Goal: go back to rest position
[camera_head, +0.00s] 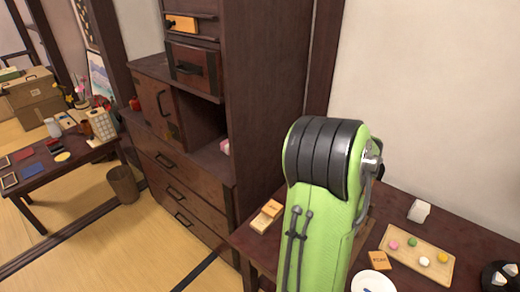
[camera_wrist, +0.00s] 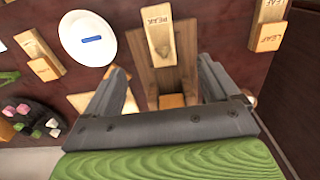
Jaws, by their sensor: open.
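My gripper (camera_wrist: 162,82) shows in the wrist view with its two dark fingers spread wide apart. No object is held between them. Beyond the fingers is a brown slatted wooden piece (camera_wrist: 178,75), with a light wooden holder marked PEAK (camera_wrist: 158,45) lying over its far part. In the head view my green arm stands upright over the dark table (camera_head: 475,238) and hides the gripper and part of the tabletop.
The table carries a wooden tray of coloured sweets (camera_head: 405,262), a white plate (camera_head: 373,281), a small white item (camera_head: 419,211) and a black dish (camera_head: 495,277). A dark cabinet (camera_head: 185,185) stands behind. Open tatami floor (camera_head: 90,225) lies left, beside a low table (camera_head: 85,152).

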